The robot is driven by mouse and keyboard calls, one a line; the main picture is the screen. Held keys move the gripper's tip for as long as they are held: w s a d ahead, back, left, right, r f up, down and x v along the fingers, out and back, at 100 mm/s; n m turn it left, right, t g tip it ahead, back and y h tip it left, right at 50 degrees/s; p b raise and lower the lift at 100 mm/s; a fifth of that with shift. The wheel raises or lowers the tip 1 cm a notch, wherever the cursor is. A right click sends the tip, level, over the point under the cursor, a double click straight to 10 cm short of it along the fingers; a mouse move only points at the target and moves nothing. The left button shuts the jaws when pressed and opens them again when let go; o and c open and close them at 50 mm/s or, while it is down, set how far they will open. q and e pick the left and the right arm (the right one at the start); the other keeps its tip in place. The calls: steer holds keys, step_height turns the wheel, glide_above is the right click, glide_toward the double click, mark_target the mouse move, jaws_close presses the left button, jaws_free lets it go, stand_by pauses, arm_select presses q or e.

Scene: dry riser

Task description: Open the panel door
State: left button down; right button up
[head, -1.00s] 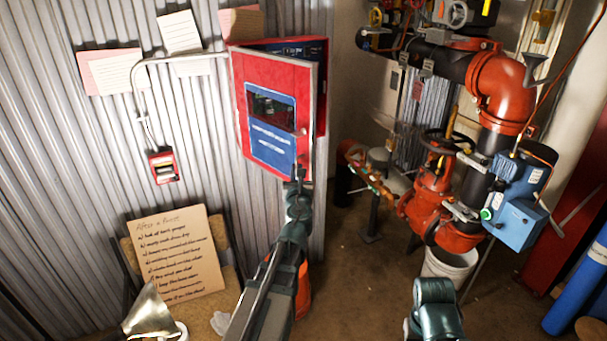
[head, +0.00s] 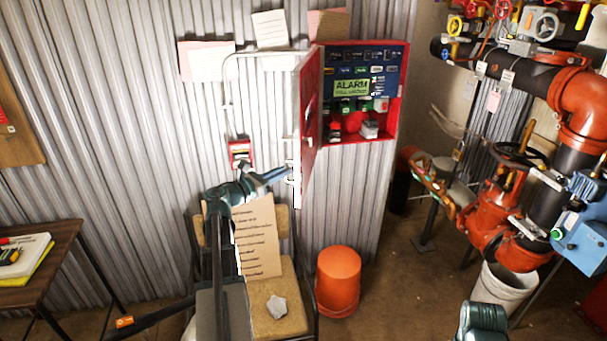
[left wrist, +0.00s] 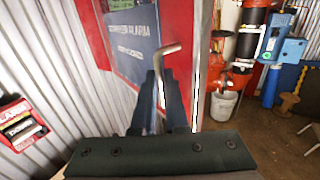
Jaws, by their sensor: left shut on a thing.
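The red panel door (head: 308,115) stands swung out from its wall box (head: 396,120), seen nearly edge-on in the head view. The box interior shows, with a green ALARM label (head: 352,88) and rows of small switches. My left gripper (head: 288,174) is at the lower free edge of the door. In the left wrist view, its fingers (left wrist: 160,88) are shut on a bent metal handle (left wrist: 168,52) in front of the door's red face (left wrist: 178,25). The handle's lower end is hidden between the fingers.
A small red call box (head: 240,153) hangs on the corrugated wall left of the door. A chair (head: 290,312) with a handwritten board (head: 257,238) and an orange bucket (head: 338,280) stand below. Orange and black pipes (head: 585,95) fill the right side.

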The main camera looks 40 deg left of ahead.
arm_select(q)
steer(key=shift+s+a, duration=0.25)
steer(key=shift+a, duration=0.95)
steer(key=shift+s+a, duration=0.2)
steer(key=shift+a, duration=0.95)
steer(key=c, duration=1.4)
jaws_free()
steer(key=o, duration=0.4)
steer(key=shift+w+f, duration=0.2)
steer(key=shift+w, duration=0.1)
steer(key=shift+o, duration=0.2)
steer(key=s+a, duration=0.2)
steer(key=s, duration=1.2)
steer(key=shift+a, duration=0.15)
